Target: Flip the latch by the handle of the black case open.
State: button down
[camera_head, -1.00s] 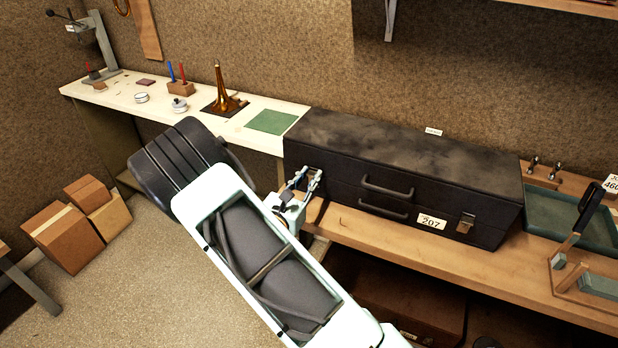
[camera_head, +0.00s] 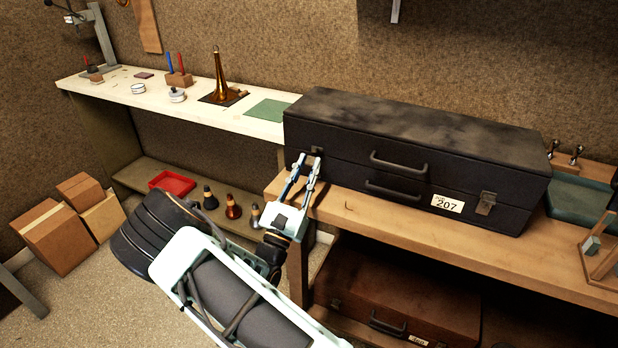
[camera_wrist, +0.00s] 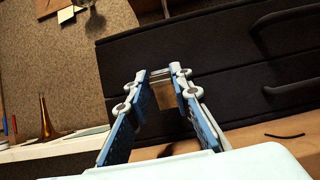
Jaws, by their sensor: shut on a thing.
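The black case (camera_head: 420,135) lies closed on the wooden bench, its front towards me. Its front carries two handles, an upper one (camera_head: 398,164) and a lower one (camera_head: 392,191). A metal latch (camera_head: 486,203) sits right of the handles beside the 207 label, flat against the front. Another latch (camera_head: 317,151) is at the front's left end, partly hidden by my gripper. My gripper (camera_head: 308,161) is at this left latch, its fingers closed on it. In the wrist view, the latch (camera_wrist: 164,95) shows as a brownish plate between the two blue-padded fingers.
The wooden bench (camera_head: 400,226) runs under the case; a brown case (camera_head: 400,305) lies below it. A white bench (camera_head: 130,103) at left holds a brass horn bell (camera_head: 218,80) and a green mat (camera_head: 268,110). A green tray (camera_head: 580,200) lies right of the case.

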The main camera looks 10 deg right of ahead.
jog(key=shift+s+a+f+t+h+b, duration=0.1)
jog(key=shift+f+t+h+b, duration=0.35)
jog(key=shift+b, duration=0.35)
jog(key=shift+s+a+f+t+h+b, duration=0.1)
jog(key=shift+f+t+h+b, duration=0.15)
jog(key=shift+t+b, duration=0.4)
jog(key=shift+r, duration=0.1)
jog(key=c, duration=1.7)
grip_release()
jog(key=v, duration=1.2)
